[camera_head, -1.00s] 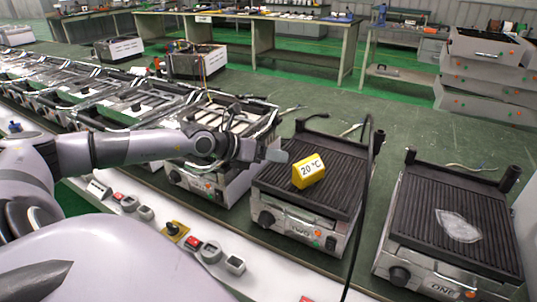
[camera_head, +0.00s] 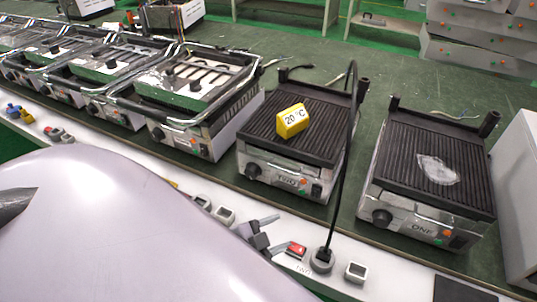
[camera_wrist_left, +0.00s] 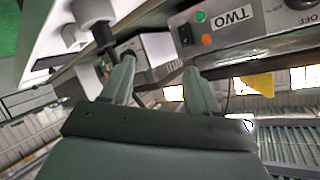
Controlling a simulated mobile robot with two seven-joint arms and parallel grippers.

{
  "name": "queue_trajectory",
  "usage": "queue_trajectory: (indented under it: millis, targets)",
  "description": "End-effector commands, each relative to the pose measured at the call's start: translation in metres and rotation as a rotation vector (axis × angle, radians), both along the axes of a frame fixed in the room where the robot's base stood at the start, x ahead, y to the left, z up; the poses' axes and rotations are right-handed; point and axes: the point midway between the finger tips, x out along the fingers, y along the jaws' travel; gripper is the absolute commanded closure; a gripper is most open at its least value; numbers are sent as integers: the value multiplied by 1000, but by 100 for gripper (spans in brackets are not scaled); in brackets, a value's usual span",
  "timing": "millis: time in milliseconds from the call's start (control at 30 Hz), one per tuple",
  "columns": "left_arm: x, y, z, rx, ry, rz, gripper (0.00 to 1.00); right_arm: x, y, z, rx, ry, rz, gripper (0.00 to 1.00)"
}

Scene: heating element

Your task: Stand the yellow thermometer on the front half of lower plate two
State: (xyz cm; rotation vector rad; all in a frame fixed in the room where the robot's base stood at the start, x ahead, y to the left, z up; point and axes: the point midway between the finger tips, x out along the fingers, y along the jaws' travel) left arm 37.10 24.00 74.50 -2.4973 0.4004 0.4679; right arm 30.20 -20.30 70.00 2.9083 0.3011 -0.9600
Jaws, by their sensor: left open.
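The yellow thermometer (camera_head: 293,120), marked 20 °C, rests near the middle of the dark ribbed lower plate two (camera_head: 322,148) in the head view. Its marked face is toward the front. My left gripper (camera_head: 274,234) is low in front of the grill marked TWO, over the white counter strip, apart from the thermometer. In the left wrist view its two fingers (camera_wrist_left: 158,78) are spread with nothing between them. My right gripper is not in view.
Grill one (camera_head: 437,160) stands to the right with a pale patch on its plate. A black cable (camera_head: 343,165) runs down past the right side of grill two to a round socket (camera_head: 322,258). A red switch (camera_head: 296,250) lies close to my left gripper. More grills (camera_head: 190,95) stand left.

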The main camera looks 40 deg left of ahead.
Motion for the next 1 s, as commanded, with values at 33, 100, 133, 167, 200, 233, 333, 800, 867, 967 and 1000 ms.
queue_trajectory:
  millis: [33, 100, 133, 167, 200, 233, 333, 800, 867, 967, 1000]
  targets:
    - [-18, -9, -13, -104, 74, 68, 40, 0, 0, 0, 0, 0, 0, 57]
    - [-36, -18, -25, -216, 156, 142, 40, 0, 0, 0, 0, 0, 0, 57]
    - [-43, -22, -30, -258, 185, 169, 40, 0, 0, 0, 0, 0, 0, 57]
    - [-49, -25, -33, -295, 211, 192, 40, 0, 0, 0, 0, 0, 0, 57]
    - [-56, -29, -37, -335, 241, 217, 40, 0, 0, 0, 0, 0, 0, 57]
    - [-60, -31, -39, -360, 258, 233, 40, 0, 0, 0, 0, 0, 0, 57]
    - [-68, -36, -44, -409, 295, 264, 40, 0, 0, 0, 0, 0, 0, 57]
    - [-69, -37, -30, -419, 301, 268, 40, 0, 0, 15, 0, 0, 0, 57]
    - [-69, -37, -29, -419, 301, 268, 40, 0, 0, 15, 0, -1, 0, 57]
    - [-69, -37, -32, -419, 300, 269, 40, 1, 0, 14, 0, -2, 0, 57]
    - [-69, -37, -32, -419, 300, 269, 40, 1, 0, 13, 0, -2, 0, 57]
